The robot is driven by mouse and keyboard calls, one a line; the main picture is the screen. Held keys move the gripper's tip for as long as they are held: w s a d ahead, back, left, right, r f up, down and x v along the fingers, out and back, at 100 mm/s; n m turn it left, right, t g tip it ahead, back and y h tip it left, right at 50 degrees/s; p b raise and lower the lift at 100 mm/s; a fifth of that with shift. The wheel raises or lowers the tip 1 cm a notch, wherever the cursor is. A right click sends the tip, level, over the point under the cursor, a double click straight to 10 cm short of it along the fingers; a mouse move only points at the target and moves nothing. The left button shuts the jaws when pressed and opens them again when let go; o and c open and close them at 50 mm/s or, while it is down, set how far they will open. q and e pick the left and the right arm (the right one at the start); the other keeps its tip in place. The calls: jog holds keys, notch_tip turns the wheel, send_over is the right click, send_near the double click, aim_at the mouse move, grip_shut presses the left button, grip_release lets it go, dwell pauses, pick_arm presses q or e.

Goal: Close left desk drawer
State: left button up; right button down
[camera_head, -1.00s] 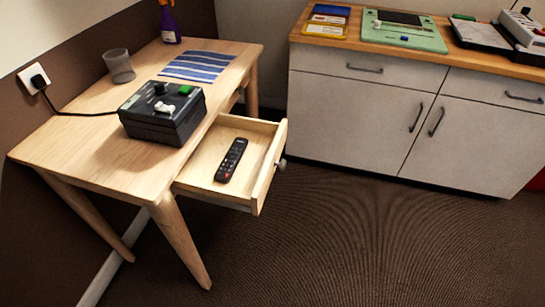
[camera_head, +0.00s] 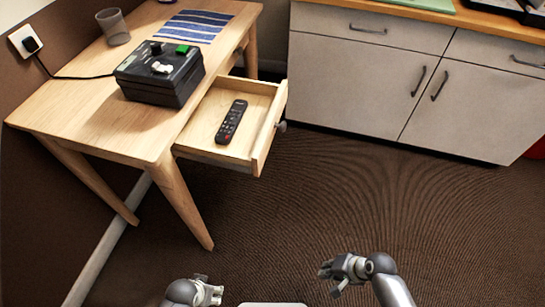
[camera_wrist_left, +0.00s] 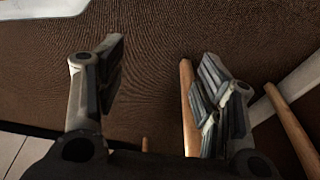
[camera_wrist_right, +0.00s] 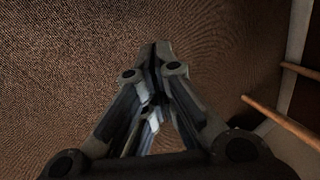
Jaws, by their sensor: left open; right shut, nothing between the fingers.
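The desk drawer (camera_head: 205,153) is pulled out from the right side of the wooden desk (camera_head: 75,118). Its front panel (camera_head: 268,130) faces right and carries a round dark knob (camera_head: 281,127). A black remote (camera_head: 231,121) lies inside the drawer. My left gripper (camera_head: 212,291) is low in the head view, below the desk and apart from the drawer. In the left wrist view its fingers (camera_wrist_left: 160,85) are spread and empty, over the floor and desk legs. My right gripper (camera_head: 332,272) is right of it, apart from the drawer. In the right wrist view its fingers (camera_wrist_right: 153,55) are together.
A black box with a green button (camera_head: 160,73), a cup (camera_head: 113,27) and a striped cloth (camera_head: 196,26) are on the desk. A white cabinet (camera_head: 345,80) stands at the back right. The brown floor (camera_head: 380,200) right of the drawer is clear.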

jog(key=w+a+r+m+y, duration=0.2)
jog(key=w+r+m+y, duration=0.1)
jog(key=w+r+m, duration=0.2)
jog(key=m+t+y, duration=0.2)
jog(key=m+y, duration=0.8)
send_near(261, 160)
jog(key=b+x, duration=0.1)
jog(key=x, duration=0.5)
jog(key=shift+w+a+f, duration=0.15)
jog(key=shift+w, duration=0.05)
jog(key=shift+a, duration=0.3)
pick_arm(q)
jog(key=r, duration=0.1)
jog(key=w+r, duration=0.1)
jog(key=r, duration=0.1)
jog(key=shift+r, duration=0.1)
pick_arm(e)
jog(key=shift+w+a, duration=0.1)
jog(key=shift+a, duration=0.05)
